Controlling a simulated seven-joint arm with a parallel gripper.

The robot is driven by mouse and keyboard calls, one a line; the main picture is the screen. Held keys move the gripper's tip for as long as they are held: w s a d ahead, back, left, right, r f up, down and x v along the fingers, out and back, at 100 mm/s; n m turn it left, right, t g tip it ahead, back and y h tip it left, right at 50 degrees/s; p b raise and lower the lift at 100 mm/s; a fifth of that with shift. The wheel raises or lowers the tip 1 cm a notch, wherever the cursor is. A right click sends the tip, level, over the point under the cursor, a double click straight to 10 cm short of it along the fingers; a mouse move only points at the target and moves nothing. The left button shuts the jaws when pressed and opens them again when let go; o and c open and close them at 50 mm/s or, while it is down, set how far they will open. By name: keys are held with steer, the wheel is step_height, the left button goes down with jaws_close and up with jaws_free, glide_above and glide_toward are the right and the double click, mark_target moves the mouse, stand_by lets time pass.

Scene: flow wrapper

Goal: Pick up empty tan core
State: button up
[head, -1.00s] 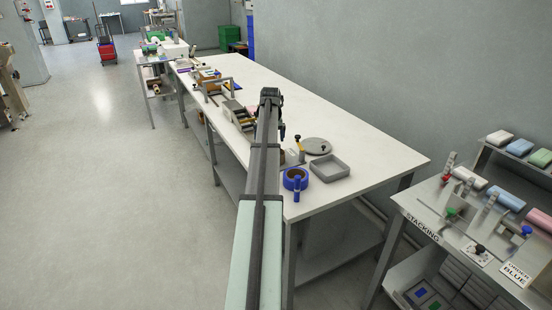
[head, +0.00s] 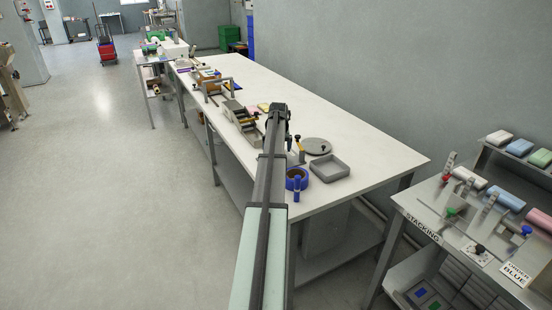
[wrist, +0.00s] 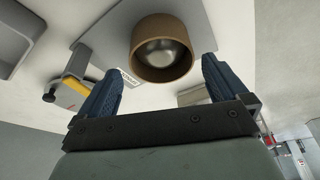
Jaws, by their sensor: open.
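The tan core (wrist: 160,72) is a short brown ring in the wrist view, seen nearly end-on. A shiny rounded metal piece shows inside its opening. It stands in front of a grey plate (wrist: 105,38). My gripper (wrist: 163,66) is open, with one blue ridged finger to the left of the core and one to the right. I cannot tell whether the fingers touch it. In the head view my arm reaches over the near part of the white table, and I cannot make out the core there.
A yellow-handled part with a black knob (wrist: 74,84) stands left of the fingers. In the head view a blue ring (head: 297,179), a grey tray (head: 329,168) and a round grey disc (head: 317,146) lie near the table's front end. The table's right side is clear.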

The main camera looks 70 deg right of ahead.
steer(key=shift+x, duration=2.6)
steer(key=shift+a, duration=0.15)
steer(key=shift+c, duration=0.5)
steer(key=c, duration=0.7)
steer(key=shift+r, duration=0.15)
